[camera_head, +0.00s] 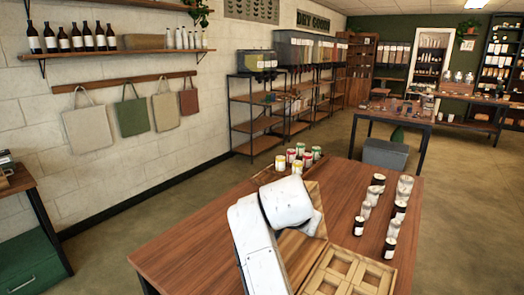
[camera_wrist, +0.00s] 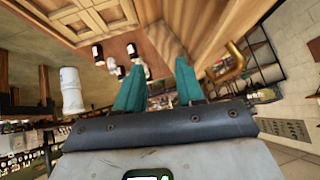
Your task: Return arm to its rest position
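My white arm (camera_head: 262,235) reaches over the wooden table (camera_head: 190,240) in the head view; its gripper end is hidden there behind the arm. In the wrist view my gripper (camera_wrist: 158,80) shows two teal fingers standing well apart. Nothing is visible between them. The wrist view is turned over, with the table top and the wooden divided tray (camera_wrist: 105,14) along its upper part. The tray also lies at the table's front in the head view (camera_head: 318,278), right of my arm.
Dark jars (camera_head: 359,226) and pale jars (camera_head: 393,228) stand in rows at the table's right. Several cans (camera_head: 297,167) with coloured labels stand at its far end. A second table (camera_head: 400,115) lies beyond. Open floor (camera_head: 470,200) is to the right.

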